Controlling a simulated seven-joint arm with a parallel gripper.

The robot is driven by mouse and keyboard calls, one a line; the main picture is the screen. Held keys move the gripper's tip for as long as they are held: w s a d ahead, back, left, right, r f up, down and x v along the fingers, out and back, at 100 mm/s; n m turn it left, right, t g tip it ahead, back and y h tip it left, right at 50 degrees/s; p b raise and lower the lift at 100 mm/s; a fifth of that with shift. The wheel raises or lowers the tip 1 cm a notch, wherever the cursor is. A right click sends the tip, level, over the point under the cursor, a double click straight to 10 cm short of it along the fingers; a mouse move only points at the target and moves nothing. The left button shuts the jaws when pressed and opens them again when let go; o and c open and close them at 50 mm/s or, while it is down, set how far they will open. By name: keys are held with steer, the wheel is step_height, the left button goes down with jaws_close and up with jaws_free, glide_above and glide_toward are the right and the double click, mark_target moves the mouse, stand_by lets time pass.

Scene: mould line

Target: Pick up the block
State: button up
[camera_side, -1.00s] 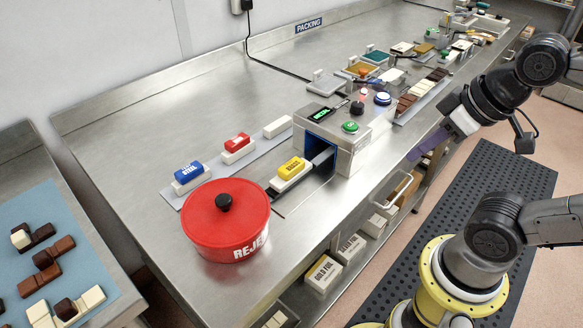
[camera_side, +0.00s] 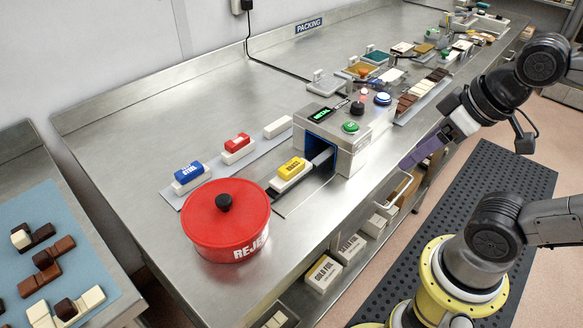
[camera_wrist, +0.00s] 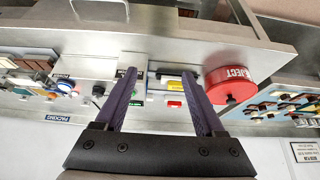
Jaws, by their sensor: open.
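A yellow block (camera_side: 291,168) lies on a white base in front of the opening of a grey machine (camera_side: 345,140). A red block (camera_side: 238,142) and a blue block (camera_side: 188,173) sit on white bases on a grey strip behind it; the strip's third white piece (camera_side: 277,127) has no coloured block on it. My gripper (camera_side: 425,151) is at the bench's right edge, to the right of the machine and apart from all blocks. In the wrist view, my gripper's (camera_wrist: 159,77) two purple fingers are spread and empty. The yellow block (camera_wrist: 174,84) and red block (camera_wrist: 174,104) show small between them.
A red lidded REJECT pot (camera_side: 226,220) stands left of the yellow block. Chocolate bars on a tray (camera_side: 425,92) and several small dishes lie farther along the bench. A side table (camera_side: 90,235) with chocolate pieces is at left. The bench's middle back is clear.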

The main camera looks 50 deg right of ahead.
stand_by(0.3)
steer(key=w+r+m, duration=0.4)
steer(key=r+m, duration=0.2)
steer(key=m, duration=0.4)
steer(key=m+g, duration=0.6)
steer(key=m, duration=0.2)
glide_above(292, 165)
step_height(292, 165, down, 12)
steer(key=shift+w+a+f, duration=0.1)
steer(key=shift+w+f, duration=0.05)
steer(key=shift+f, duration=2.9)
